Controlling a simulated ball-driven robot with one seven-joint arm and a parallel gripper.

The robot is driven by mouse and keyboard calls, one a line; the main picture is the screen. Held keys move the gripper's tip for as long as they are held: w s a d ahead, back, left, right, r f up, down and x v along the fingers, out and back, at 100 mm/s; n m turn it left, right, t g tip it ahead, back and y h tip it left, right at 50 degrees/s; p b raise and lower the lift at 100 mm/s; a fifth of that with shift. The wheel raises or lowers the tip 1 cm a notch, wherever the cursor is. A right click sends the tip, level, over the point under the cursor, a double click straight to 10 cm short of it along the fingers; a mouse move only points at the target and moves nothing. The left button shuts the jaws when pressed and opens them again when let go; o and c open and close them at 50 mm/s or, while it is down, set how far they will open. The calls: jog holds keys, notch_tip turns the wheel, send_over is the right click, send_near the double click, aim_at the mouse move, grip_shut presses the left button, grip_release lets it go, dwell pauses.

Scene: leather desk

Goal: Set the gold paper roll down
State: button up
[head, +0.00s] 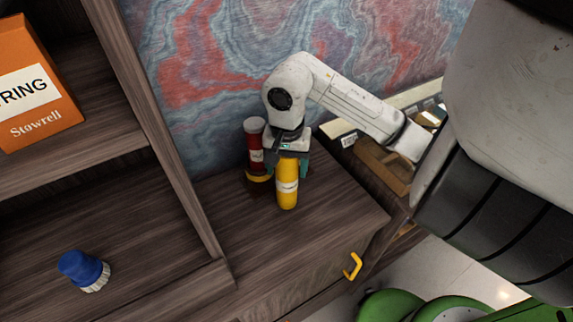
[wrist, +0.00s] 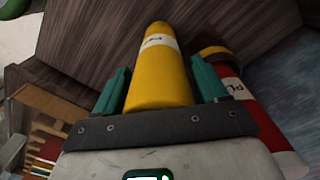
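The gold paper roll (head: 287,190) is a yellow upright cylinder with a white label band, over the dark wooden desk top (head: 225,205). My gripper (head: 291,166) points down from above, its teal fingers on either side of the roll's upper part. In the wrist view, my gripper (wrist: 161,82) appears shut on the gold roll (wrist: 158,75), with the fingers against its sides. The roll's lower end is at or just above the desk; I cannot tell whether it touches.
A red roll (head: 255,145) with a pale top and gold lower end stands close behind-left; it also shows in the wrist view (wrist: 232,88). A shelf panel (head: 165,130) rises left. A blue-capped item (head: 82,268) and orange box (head: 35,90) lie beyond it. The desk front is clear.

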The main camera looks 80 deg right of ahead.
jog(key=shift+o, duration=0.8)
jog(key=shift+r, duration=0.15)
